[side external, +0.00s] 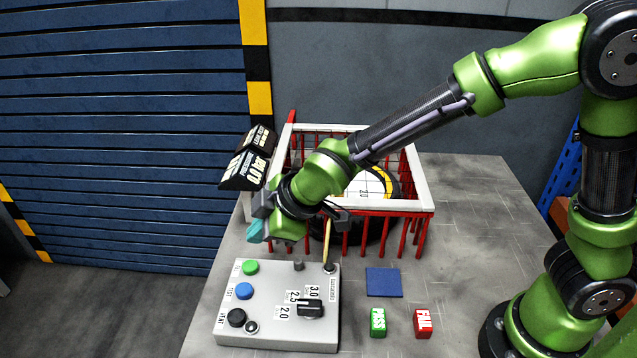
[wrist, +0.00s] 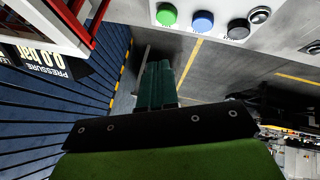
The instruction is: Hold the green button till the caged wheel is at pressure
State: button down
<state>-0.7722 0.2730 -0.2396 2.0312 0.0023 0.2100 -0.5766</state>
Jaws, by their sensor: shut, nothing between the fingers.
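The green button (side external: 250,267) is at the back left of the white control box (side external: 228,325); it also shows in the wrist view (wrist: 166,15). My gripper (side external: 256,231) is shut and empty, with teal fingers. It is above and behind the green button, apart from it. The fingers show in the wrist view (wrist: 157,75) too. The caged wheel (side external: 352,225) lies inside a red and white cage (side external: 425,208), partly hidden by my arm. A pressure display (side external: 245,170) stands left of the cage; in the wrist view the display (wrist: 38,58) appears to read 0.0 bar.
The box also has a blue button (side external: 243,291), a black button (side external: 236,317), a selector knob (side external: 310,308) and a toggle lever (side external: 328,250). A blue pad (side external: 383,282), a green PASS block (side external: 378,321) and a red FAIL block (side external: 422,323) lie right of it.

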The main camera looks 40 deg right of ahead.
jog(key=w+r+n, duration=0.1)
jog(key=w+a+r+n+t, duration=0.1)
jog(key=shift+w+r+n+y, duration=0.1)
jog(key=shift+w+n+y, duration=0.2)
jog(key=shift+w+y, duration=0.1)
send_near(244, 264)
jog(key=shift+w+a+f, duration=0.4)
jog(key=shift+w+f, duration=0.05)
jog(key=shift+w, duration=0.25)
jog(key=shift+w+a+f, duration=0.35)
jog(key=shift+w+f, duration=0.1)
jog(key=shift+w, duration=0.25)
jog(key=shift+w+a+f, duration=0.4)
jog(key=shift+w+f, duration=0.05)
jog(key=shift+w, duration=0.2)
jog(key=shift+f, duration=0.15)
dwell(0.4)
jog(key=shift+f, duration=0.3)
jog(key=shift+f, duration=0.6)
dwell(3.5)
